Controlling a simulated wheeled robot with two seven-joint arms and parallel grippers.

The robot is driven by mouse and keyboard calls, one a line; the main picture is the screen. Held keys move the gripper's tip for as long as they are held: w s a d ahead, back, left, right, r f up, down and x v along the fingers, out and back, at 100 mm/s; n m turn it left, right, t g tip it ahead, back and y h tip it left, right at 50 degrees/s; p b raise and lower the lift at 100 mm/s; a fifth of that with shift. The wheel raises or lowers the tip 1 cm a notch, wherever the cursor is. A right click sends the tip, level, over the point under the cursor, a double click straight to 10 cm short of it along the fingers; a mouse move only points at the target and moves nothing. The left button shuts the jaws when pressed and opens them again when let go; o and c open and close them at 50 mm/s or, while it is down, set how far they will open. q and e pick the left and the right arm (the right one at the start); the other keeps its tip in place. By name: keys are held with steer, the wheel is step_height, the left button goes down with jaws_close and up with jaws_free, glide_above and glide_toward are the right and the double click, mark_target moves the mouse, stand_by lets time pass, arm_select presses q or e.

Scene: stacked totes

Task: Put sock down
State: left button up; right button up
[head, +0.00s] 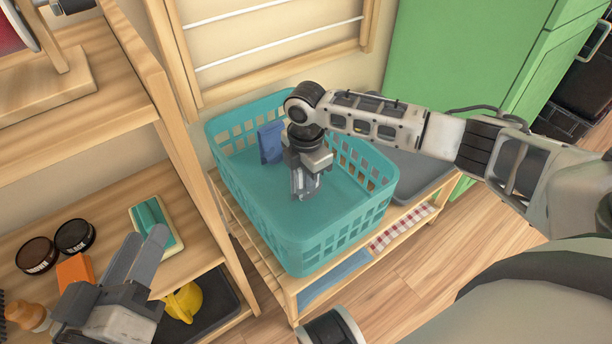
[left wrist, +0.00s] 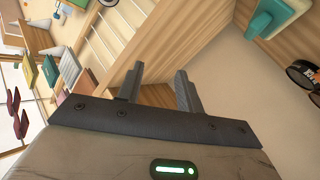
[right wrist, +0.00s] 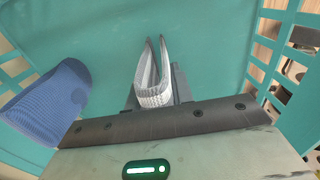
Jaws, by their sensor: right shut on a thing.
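A teal basket (head: 262,225) stands on a low slatted wooden bench. My right gripper (head: 303,190) is inside the basket, pointing down. It is shut on a pale grey ribbed sock (right wrist: 152,92), which shows between its fingers in the right wrist view; whether the sock touches the basket floor I cannot tell. A blue cloth item, perhaps another sock (head: 270,143), leans at the basket's back wall and also shows in the right wrist view (right wrist: 52,100). My left gripper (head: 143,258) is open and empty by the shelf at left; its parted fingers show in the left wrist view (left wrist: 158,88).
A wooden shelf (head: 165,120) stands left of the basket, holding black tins (head: 74,236), a teal-and-white brush (head: 153,223), an orange block (head: 75,269) and a yellow item (head: 184,301). A green cabinet (head: 460,55) stands behind at right. The basket floor has free room.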

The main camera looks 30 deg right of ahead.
steer(key=shift+f, duration=0.1)
steer(key=o, duration=1)
steer(key=shift+c, duration=0.2)
steer(key=shift+r, duration=0.35)
step_height(320, 180, up, 11)
steer(key=p, duration=0.4)
steer(key=shift+f+p, duration=0.15)
steer(key=shift+p, duration=0.25)
arm_select(q)
steer(key=shift+s+a+f+m+g+y, duration=0.1)
steer(key=shift+a+f+m+g+y, duration=0.65)
steer(key=shift+m+y, duration=0.2)
arm_select(e)
steer(key=shift+r, duration=0.45)
arm_select(q)
steer(key=shift+d+f, duration=0.1)
